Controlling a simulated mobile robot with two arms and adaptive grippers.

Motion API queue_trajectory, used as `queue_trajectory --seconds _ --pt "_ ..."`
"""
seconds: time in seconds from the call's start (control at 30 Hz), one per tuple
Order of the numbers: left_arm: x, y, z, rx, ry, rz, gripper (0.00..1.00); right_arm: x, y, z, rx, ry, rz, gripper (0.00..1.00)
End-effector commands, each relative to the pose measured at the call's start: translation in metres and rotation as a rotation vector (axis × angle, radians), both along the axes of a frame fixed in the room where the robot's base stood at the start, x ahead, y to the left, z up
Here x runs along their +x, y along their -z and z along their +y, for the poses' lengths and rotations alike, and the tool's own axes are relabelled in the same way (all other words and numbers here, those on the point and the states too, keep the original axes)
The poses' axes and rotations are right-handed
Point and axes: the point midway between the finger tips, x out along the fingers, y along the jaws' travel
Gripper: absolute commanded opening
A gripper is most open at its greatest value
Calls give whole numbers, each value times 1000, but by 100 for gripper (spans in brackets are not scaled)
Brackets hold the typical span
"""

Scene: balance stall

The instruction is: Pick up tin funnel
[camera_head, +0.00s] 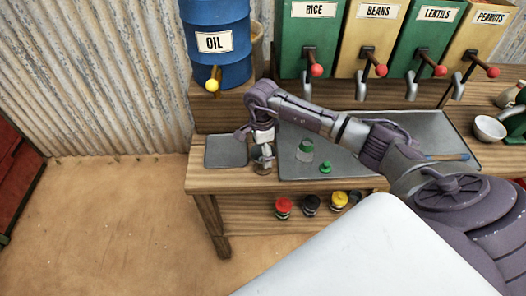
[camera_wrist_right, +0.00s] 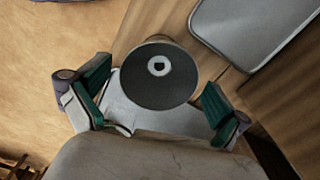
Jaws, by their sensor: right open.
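The tin funnel (camera_head: 264,166) appears to be the small grey metal piece on the wooden bench, just below my right gripper (camera_head: 262,146) in the head view; the gripper partly hides it. In the right wrist view it appears as a dark round disc (camera_wrist_right: 150,90) with a pale ring and small hole at its centre. My right gripper (camera_wrist_right: 155,88) is open, with one green-padded finger on each side of the disc. Gaps show between the disc and both fingers. My left gripper is not in view.
A small grey mat (camera_head: 226,152) lies left of the funnel. A large grey tray (camera_head: 350,165) lies right, with a clear green-tinted jar (camera_head: 305,151) and a green piece (camera_head: 326,167). A blue oil drum (camera_head: 217,50) and labelled dispensers (camera_head: 310,35) stand behind.

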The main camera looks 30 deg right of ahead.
Motion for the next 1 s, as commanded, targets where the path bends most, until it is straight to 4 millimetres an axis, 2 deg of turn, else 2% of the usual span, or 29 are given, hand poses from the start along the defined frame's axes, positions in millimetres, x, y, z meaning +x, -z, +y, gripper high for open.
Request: queue_trajectory --seconds 0.13,0.37,0.63,0.87,1.0 --pt "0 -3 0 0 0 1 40 0 11 0 0 -1 1 100" --pt "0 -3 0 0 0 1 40 0 13 0 0 -1 0 98" --pt "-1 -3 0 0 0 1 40 0 12 0 0 -1 0 53" --pt "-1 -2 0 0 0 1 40 0 12 0 0 -1 -1 52" --pt "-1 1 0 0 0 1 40 1 2 -1 -1 -2 -4 52"
